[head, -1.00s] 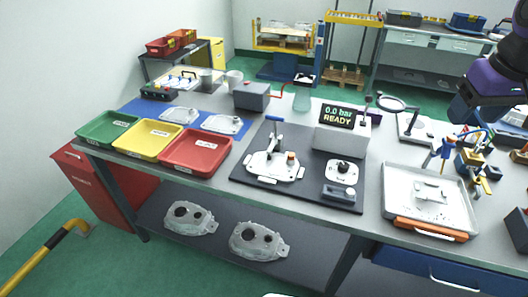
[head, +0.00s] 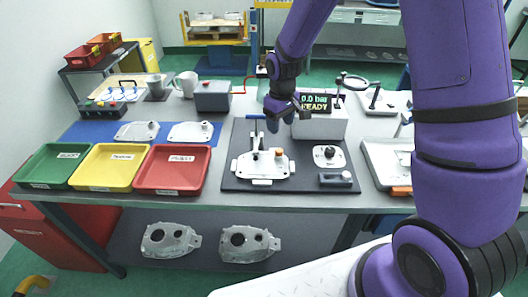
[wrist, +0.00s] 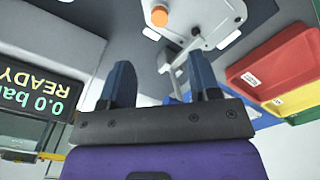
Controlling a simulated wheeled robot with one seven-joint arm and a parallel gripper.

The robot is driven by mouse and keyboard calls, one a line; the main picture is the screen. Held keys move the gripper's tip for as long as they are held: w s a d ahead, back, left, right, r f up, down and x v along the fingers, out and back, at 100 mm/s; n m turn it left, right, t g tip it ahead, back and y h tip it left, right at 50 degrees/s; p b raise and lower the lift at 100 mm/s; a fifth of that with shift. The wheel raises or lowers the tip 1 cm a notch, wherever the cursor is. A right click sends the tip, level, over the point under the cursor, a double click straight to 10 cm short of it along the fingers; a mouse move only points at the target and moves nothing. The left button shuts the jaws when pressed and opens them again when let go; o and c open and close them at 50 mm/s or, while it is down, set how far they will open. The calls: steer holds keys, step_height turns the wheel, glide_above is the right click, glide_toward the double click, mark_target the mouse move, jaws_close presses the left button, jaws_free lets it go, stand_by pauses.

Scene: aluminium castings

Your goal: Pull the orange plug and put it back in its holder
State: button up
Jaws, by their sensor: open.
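The orange plug (head: 279,152) stands on the right part of a white casting (head: 262,167), which lies on a dark mat. The plug shows at the top of the wrist view (wrist: 160,17). A lever clamp (head: 256,140) stands on the casting beside the plug.
A box with a display reading "0.0 bar READY" (head: 320,124) stands close to the right of my gripper. A white plate with a dark round part (head: 328,156) lies right of the casting. Green, yellow and red trays (head: 172,188) stand at the left.

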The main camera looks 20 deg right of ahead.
glide_above(279, 150)
steer(key=f, duration=0.4)
steer(key=shift+a+f, duration=0.2)
steer(key=shift+f, duration=0.1)
steer(key=shift+d+f, duration=0.2)
steer(key=shift+f, duration=2.9)
steer(key=shift+c, duration=0.3)
steer(key=c, duration=1)
